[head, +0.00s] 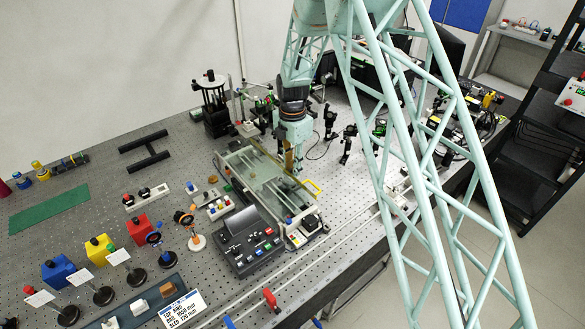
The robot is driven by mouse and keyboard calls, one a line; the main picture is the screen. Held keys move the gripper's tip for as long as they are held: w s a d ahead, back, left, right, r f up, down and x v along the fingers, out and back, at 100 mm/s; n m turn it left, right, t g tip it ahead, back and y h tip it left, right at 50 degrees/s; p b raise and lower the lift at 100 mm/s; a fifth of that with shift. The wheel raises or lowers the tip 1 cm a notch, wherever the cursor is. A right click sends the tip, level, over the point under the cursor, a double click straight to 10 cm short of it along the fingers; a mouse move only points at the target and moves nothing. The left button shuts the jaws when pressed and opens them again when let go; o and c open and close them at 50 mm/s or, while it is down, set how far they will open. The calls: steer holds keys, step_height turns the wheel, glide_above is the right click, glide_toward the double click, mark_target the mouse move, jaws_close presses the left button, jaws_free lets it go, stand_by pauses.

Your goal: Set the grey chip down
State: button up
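My gripper (291,163) points down over the far right part of a clear-topped stage with a pale frame (226,158) near the middle of the bench. It looks small and partly hidden by my arm, so I cannot tell whether its fingers are open or shut. I cannot make out the grey chip, in the gripper or on the stage. Whether the gripper touches the stage is not clear.
A dark control box with buttons (246,243) stands in front of the stage. Red (139,228), yellow (98,246) and blue (57,270) blocks and optic stands fill the front left. A green mat (48,209) lies at left. Black optic mounts (348,142) stand behind the stage.

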steer(key=shift+r, duration=0.2)
stand_by(0.3)
step_height(320, 180, up, 12)
steer(key=shift+b, duration=0.35)
stand_by(0.5)
steer(key=shift+r, duration=0.1)
stand_by(0.7)
